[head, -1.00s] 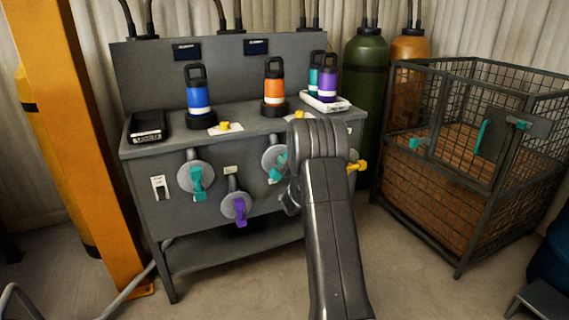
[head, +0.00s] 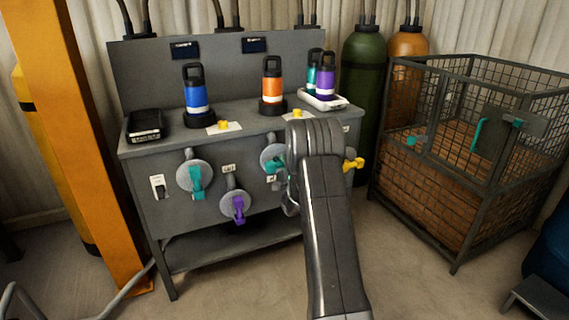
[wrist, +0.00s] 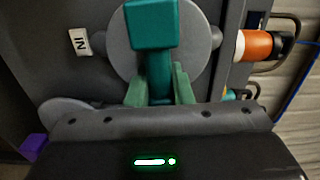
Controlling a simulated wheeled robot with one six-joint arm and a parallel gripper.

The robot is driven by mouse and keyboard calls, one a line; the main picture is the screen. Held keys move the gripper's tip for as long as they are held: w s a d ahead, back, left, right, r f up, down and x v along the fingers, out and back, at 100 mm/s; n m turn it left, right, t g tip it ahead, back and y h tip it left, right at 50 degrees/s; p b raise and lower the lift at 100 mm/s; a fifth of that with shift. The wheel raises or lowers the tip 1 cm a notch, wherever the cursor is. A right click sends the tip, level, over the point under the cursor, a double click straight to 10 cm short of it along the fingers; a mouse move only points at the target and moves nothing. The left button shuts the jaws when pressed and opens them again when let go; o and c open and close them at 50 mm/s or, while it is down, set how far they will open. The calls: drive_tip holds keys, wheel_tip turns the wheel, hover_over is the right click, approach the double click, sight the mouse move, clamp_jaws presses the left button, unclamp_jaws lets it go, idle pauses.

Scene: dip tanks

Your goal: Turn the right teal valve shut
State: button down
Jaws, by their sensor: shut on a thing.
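The right teal valve is a teal handle (head: 271,166) on a round grey disc on the bench's front panel, partly hidden by my arm in the head view. In the wrist view its teal handle (wrist: 159,66) stands in front of the grey disc (wrist: 120,45). My gripper (wrist: 160,88) has its two green-tinted fingers on either side of the handle's stem and is shut on it. In the head view the fingers are hidden behind my arm. The left teal valve (head: 196,181) has its handle hanging down.
A purple valve (head: 238,208) sits low between the teal valves, and a yellow handle (head: 353,165) sticks out to the right of my arm. Blue (head: 196,92) and orange (head: 272,85) bottles stand on the bench top. A wire cage (head: 455,150) is at right, an orange post (head: 80,140) at left.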

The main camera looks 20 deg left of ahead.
drive_tip(key=shift+f+m, duration=0.1)
drive_tip(key=shift+m, duration=0.3)
drive_tip(key=c, duration=1.3)
unclamp_jaws()
drive_tip(key=shift+d, duration=0.1)
drive_tip(key=p+v, duration=0.2)
drive_tip(key=v, duration=1.1)
drive_tip(key=shift+s+d, duration=0.2)
drive_tip(key=shift+s, duration=0.05)
drive_tip(key=b+x, duration=0.2)
drive_tip(key=x, duration=1.1)
drive_tip(key=shift+w+a, duration=0.3)
drive_tip(key=shift+s+d, duration=0.1)
drive_tip(key=shift+d, duration=0.05)
